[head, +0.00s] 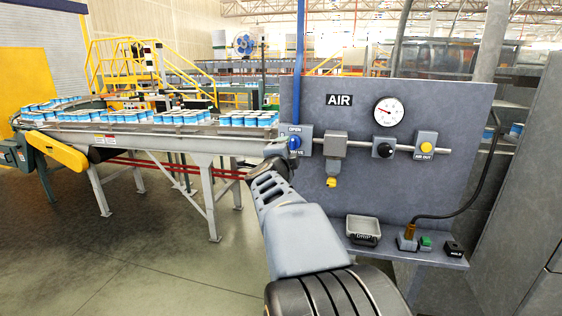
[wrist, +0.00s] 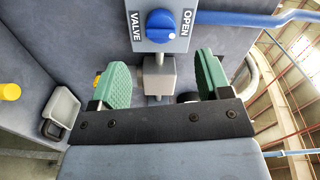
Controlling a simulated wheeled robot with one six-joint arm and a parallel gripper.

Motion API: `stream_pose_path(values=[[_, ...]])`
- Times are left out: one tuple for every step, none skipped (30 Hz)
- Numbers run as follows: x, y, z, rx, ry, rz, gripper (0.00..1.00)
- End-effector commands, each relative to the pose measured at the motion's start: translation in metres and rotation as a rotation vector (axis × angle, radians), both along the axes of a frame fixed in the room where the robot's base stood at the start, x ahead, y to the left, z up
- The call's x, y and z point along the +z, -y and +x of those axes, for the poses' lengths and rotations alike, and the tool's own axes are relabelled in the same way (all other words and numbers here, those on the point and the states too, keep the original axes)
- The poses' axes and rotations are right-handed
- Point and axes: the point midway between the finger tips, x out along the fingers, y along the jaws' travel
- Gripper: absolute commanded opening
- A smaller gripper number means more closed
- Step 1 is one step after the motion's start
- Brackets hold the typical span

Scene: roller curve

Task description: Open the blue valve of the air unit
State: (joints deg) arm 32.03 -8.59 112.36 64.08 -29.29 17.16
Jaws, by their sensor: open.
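The blue valve (head: 294,142) is a round knob on a grey plate at the left edge of the air unit's panel (head: 390,200). In the wrist view the blue knob (wrist: 163,22) is at the top, between the words VALVE and OPEN, with a small white mark on its lower right. My gripper (head: 273,158) is just left of and below the knob in the head view. In the wrist view my gripper (wrist: 162,78) has its two green fingers wide apart and empty. The knob appears beyond the fingertips, roughly centred between them, with no contact visible.
The panel carries a gauge (head: 388,111), a black knob (head: 384,149), a yellow AIR OUT button (head: 426,147) and a grey filter block (head: 335,145). A small tray (head: 362,226) is on the ledge below. A blue pipe (head: 299,60) rises above the valve.

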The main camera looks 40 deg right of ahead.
Motion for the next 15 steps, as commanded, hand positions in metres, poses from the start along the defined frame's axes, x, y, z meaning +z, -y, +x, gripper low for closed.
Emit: stream_pose_path(values=[[0.001,-0.010,-0.005,0.004,0.002,-0.001,0.71],[0.002,-0.014,-0.007,0.004,0.002,-0.001,0.71],[0.001,-0.019,-0.011,0.002,0.002,-0.001,0.71],[0.001,-0.023,-0.013,0.002,0.002,-0.001,0.71],[0.001,-0.026,-0.015,0.003,0.002,-0.001,0.71],[0.001,-0.030,-0.018,0.003,0.002,-0.001,0.71],[0.001,-0.032,-0.019,0.003,0.001,0.000,0.71],[0.001,-0.035,-0.021,0.002,0.001,0.000,0.71],[0.001,-0.038,-0.023,0.002,0.002,-0.001,0.71],[0.001,-0.039,-0.024,0.002,0.001,-0.001,0.71],[0.001,-0.041,-0.025,0.001,0.000,-0.001,0.71],[0.000,-0.042,-0.026,0.001,0.000,0.000,0.71],[0.000,-0.043,-0.026,0.001,0.000,0.000,0.71],[0.000,-0.043,-0.027,0.001,0.000,0.000,0.71],[0.000,-0.044,-0.027,0.001,0.000,0.000,0.71]])
